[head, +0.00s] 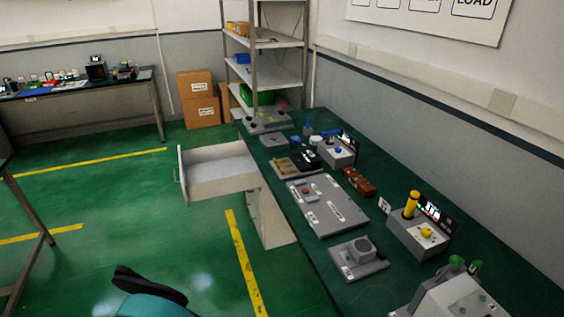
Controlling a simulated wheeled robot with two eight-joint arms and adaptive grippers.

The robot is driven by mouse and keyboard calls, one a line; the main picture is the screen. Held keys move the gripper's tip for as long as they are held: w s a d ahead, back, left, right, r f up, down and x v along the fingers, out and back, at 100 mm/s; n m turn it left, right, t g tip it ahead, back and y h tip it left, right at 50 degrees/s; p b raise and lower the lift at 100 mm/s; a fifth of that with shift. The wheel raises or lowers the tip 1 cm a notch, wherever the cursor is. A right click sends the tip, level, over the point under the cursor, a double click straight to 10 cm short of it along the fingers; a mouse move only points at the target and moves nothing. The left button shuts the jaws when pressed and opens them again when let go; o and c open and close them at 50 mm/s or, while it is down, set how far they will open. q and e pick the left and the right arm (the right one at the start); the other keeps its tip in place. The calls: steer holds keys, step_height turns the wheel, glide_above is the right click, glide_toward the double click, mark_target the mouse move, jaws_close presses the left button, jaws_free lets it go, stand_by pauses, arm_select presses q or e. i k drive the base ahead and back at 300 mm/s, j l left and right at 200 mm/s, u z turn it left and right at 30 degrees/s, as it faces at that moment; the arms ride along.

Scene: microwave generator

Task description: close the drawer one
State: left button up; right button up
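A grey-white drawer (218,177) stands pulled out to the left from a cabinet (271,215) under the long green workbench. The drawer is open at the top, and the part of its inside that shows looks empty. Its handle (178,166) is on the front face at the left end. A lower front of the cabinet shows below the drawer and looks flush. No number shows on either one. Neither of my grippers is in view.
The workbench (311,263) carries a grey panel (326,205), a yellow-topped control box (420,236) and other devices. A shelf rack (270,43) and cardboard boxes (203,111) stand behind. Green floor (120,205) is clear left of the drawer. A teal-and-black shape at bottom left is unclear.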

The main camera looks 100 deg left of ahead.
mark_target(212, 172)
steer(key=u, duration=0.45)
steer(key=k+u, duration=0.1)
steer(key=u, duration=0.3)
steer(key=j+u, duration=0.1)
steer(key=u, duration=0.75)
steer(key=j+u, duration=0.15)
steer(key=u, duration=0.3)
steer(key=k+j+u, duration=0.1)
steer(key=j+u, duration=1.05)
steer(key=i+j, duration=0.1)
steer(key=j, duration=0.3)
steer(key=i+j+u, duration=0.1)
steer(key=j, duration=0.3)
steer(key=i+j, duration=0.1)
steer(key=j, duration=0.3)
steer(key=i+j+z, duration=0.15)
steer(key=z, duration=0.45)
steer(key=i+j+z, duration=0.1)
steer(key=i+j, duration=0.15)
steer(key=i+j+z, duration=0.1)
steer(key=j, duration=0.25)
steer(key=i+j+z, duration=0.1)
steer(key=i+j, duration=0.2)
steer(key=i+j+z, duration=0.1)
steer(key=j, duration=0.25)
steer(key=i+j+z, duration=0.1)
steer(key=i+j, duration=0.35)
steer(key=j, duration=0.3)
steer(key=z, duration=0.05)
